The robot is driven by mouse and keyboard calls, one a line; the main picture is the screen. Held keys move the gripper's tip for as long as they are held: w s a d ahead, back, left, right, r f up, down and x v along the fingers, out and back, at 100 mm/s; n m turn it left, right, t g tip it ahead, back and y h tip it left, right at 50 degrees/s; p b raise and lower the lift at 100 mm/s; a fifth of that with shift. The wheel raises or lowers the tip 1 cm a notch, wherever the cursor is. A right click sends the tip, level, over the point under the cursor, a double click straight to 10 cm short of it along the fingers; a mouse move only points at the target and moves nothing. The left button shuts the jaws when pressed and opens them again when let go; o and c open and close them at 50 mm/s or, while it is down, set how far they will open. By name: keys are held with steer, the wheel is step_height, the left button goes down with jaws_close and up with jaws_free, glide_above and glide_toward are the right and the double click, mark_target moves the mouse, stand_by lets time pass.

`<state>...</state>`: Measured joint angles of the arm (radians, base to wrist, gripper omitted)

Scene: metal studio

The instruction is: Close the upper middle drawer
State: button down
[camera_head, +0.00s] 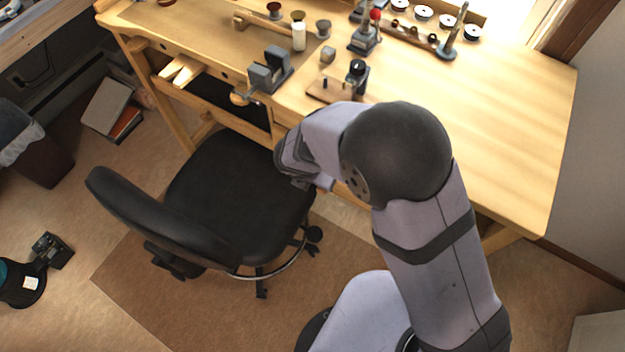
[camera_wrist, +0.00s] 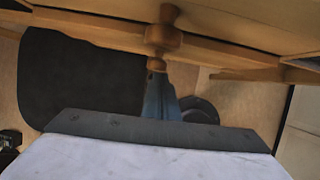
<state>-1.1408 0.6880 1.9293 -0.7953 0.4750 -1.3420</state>
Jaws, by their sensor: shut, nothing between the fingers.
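In the wrist view, a round wooden knob (camera_wrist: 163,38) sticks out from a long wooden front (camera_wrist: 235,54) near the top of the picture. My gripper (camera_wrist: 157,74) is shut and empty, with its tips just below the knob. I cannot tell whether the tips touch the knob. In the head view, my gripper (camera_head: 322,183) is mostly hidden by my arm, beside the workbench's front edge. My arm also covers the middle drawers there, so how far the upper middle drawer stands out cannot be seen.
The wooden workbench (camera_head: 500,130) carries a vise (camera_head: 268,70), small tools and spools along its back. A black office chair (camera_head: 235,185) stands close to the bench front, left of my gripper, and its dark seat (camera_wrist: 75,75) shows in the wrist view. The bench top's right side is clear.

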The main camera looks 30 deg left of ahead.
steer(key=shift+w+r, duration=0.15)
steer(key=shift+w, duration=0.95)
steer(key=s+r, duration=0.8)
steer(key=r, duration=0.1)
steer(key=shift+s+d, duration=0.15)
steer(key=shift+d, duration=0.05)
